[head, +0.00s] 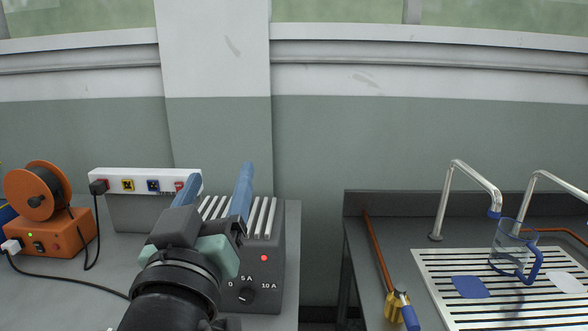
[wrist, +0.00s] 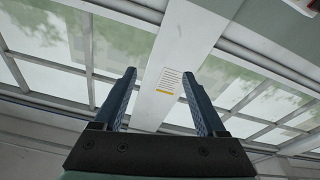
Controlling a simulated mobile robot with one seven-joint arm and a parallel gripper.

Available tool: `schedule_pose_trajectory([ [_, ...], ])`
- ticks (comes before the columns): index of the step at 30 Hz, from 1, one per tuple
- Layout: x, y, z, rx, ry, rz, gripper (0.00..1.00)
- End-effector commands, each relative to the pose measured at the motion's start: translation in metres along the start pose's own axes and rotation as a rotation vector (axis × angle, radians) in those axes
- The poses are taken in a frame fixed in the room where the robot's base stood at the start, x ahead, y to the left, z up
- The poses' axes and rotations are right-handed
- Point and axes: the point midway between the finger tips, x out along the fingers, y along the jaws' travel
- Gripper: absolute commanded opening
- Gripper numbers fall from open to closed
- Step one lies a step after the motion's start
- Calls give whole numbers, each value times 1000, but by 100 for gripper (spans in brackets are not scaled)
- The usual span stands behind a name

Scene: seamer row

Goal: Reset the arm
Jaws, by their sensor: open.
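My gripper (head: 217,193) is in the lower middle of the head view, with two blue fingers pointing up and away. The fingers are apart and nothing shows between them. In the wrist view my gripper (wrist: 166,95) is also open and empty, with the windows and a white pillar behind it. My arm rises from the bottom of the head view, in front of a dark grey control box (head: 264,285) with a dial, a red light and pale ribs on top. I cannot tell the gap between the gripper and the box.
On the left bench stand an orange unit with a spool (head: 62,232) and a white socket strip (head: 146,182) with plugs. The right bench holds a slatted drain grille (head: 440,262), two bent taps (head: 470,172), a glass jug (head: 512,240) and a brass-and-blue tool (head: 402,307). A gap separates the benches.

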Motion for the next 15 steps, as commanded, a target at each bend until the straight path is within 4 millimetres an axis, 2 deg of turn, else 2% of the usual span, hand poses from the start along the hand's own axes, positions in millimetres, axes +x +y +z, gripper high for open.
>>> schedule_pose_trajectory([
  [1,-5,29,-32,55,97,21,74],
  [5,-35,89,-106,164,344,49,74],
  [8,-74,131,-158,221,541,69,74],
  [9,-93,146,-177,238,621,75,74],
  [11,-82,150,-209,242,612,64,74],
  [15,-72,159,-250,241,606,63,74],
])
